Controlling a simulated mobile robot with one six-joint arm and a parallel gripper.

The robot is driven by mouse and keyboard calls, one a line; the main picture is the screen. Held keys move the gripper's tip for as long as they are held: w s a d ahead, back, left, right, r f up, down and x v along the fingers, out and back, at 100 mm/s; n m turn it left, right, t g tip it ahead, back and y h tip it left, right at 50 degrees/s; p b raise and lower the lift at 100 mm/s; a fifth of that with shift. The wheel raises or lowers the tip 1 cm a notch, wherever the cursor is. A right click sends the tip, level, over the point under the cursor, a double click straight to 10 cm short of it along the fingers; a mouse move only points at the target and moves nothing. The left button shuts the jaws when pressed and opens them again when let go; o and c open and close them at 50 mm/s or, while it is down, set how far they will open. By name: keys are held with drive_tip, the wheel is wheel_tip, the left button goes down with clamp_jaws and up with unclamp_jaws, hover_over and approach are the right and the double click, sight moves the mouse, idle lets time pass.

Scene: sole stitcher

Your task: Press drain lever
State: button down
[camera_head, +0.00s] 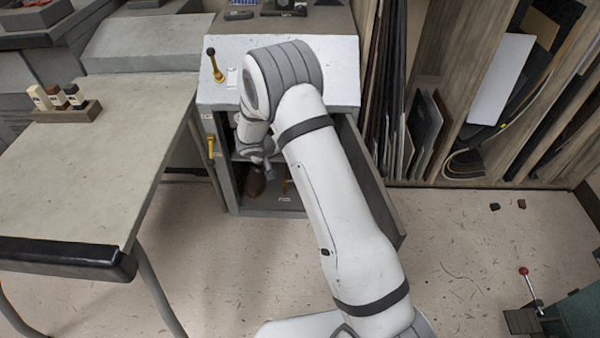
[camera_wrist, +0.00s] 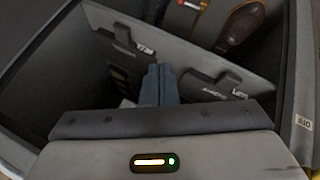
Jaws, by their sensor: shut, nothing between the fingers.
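My gripper (camera_head: 262,152) is inside the open front of the white-topped cabinet (camera_head: 290,200). In the wrist view its two fingers (camera_wrist: 158,84) are shut together and empty. They point at a grey inner panel (camera_wrist: 185,62) that carries two small dark levers, one left of the fingers (camera_wrist: 128,35) and one right of them (camera_wrist: 229,80). Each lever has a small label beside it, too blurred to read, so I cannot tell which is the drain lever. The fingertips lie between the two levers. Whether they touch the panel is unclear.
A brass lever with a black knob (camera_head: 214,66) stands on the cabinet top. A yellow handle (camera_head: 211,147) is on its left front. A brown object (camera_head: 256,183) sits low inside, also in the wrist view (camera_wrist: 242,22). A workbench (camera_head: 100,150) stands at left. The floor at right is mostly clear.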

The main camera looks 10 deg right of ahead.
drive_tip(key=w+a+f+t+y+p, duration=0.1)
drive_tip(key=w+a+f, duration=0.25)
drive_tip(key=f, duration=0.35)
drive_tip(key=w+a+f+t+y+p, duration=0.15)
drive_tip(key=a+f, duration=0.25)
drive_tip(key=f, duration=0.4)
drive_tip(key=w+d+f+m, duration=0.2)
drive_tip(key=w+d+f, duration=0.3)
drive_tip(key=f, duration=0.2)
drive_tip(key=w+d+f+m+h, duration=0.1)
drive_tip(key=d+f+m, duration=0.2)
drive_tip(key=d, duration=0.7)
drive_tip(key=shift+d+m+g, duration=0.3)
drive_tip(key=shift+m+g, duration=0.05)
drive_tip(key=shift+m, duration=0.25)
drive_tip(key=shift+w+f, duration=0.15)
drive_tip(key=shift+f, duration=0.1)
drive_tip(key=b+x, duration=0.7)
drive_tip(key=shift+f, duration=0.3)
drive_tip(key=shift+b+x, duration=1.1)
drive_tip(key=shift+b, duration=0.35)
